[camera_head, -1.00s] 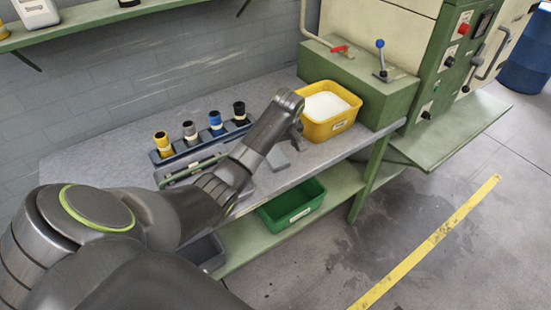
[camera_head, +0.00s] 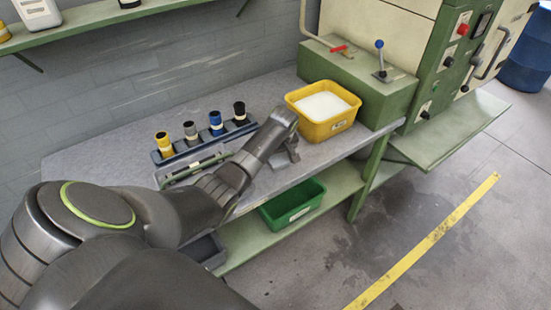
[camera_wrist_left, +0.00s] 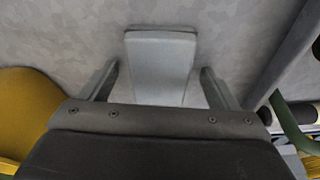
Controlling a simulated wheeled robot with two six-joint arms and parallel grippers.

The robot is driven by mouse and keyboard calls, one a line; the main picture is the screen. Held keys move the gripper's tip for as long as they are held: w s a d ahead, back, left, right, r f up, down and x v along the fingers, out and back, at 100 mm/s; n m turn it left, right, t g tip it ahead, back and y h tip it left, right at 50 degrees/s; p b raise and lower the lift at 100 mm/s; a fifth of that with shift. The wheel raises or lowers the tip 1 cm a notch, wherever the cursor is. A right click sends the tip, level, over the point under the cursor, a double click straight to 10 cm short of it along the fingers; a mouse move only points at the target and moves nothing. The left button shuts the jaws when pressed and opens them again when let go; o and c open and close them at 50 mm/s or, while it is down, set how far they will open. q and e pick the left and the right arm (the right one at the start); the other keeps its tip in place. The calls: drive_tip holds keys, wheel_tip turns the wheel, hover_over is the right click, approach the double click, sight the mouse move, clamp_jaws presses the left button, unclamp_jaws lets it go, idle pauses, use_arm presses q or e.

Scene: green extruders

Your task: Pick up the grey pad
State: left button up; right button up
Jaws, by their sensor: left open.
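The grey pad (camera_wrist_left: 161,65) lies on the grey bench top in the left wrist view, a flat light-grey block with a slightly wider far end. My left gripper (camera_wrist_left: 158,76) is open, with one finger on each side of the pad and a gap showing on both sides. In the head view my left gripper (camera_head: 287,155) is low over the bench, in front of the yellow bin, and largely hides the pad. My right gripper is not in view.
A yellow bin (camera_head: 335,126) of white material stands close beside my left gripper. A dark rack (camera_head: 203,146) with several coloured-topped cylinders is at the back left. A green bin (camera_head: 292,208) sits on the lower shelf. The bench's front edge is near.

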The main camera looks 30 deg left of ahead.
sight(276, 157)
use_arm(q)
drive_tip(key=shift+f, duration=0.2)
drive_tip(key=shift+c, duration=0.4)
drive_tip(key=c, duration=1)
drive_tip(key=shift+r, duration=0.2)
wheel_tip(276, 157, up, 10)
drive_tip(key=b, duration=0.1)
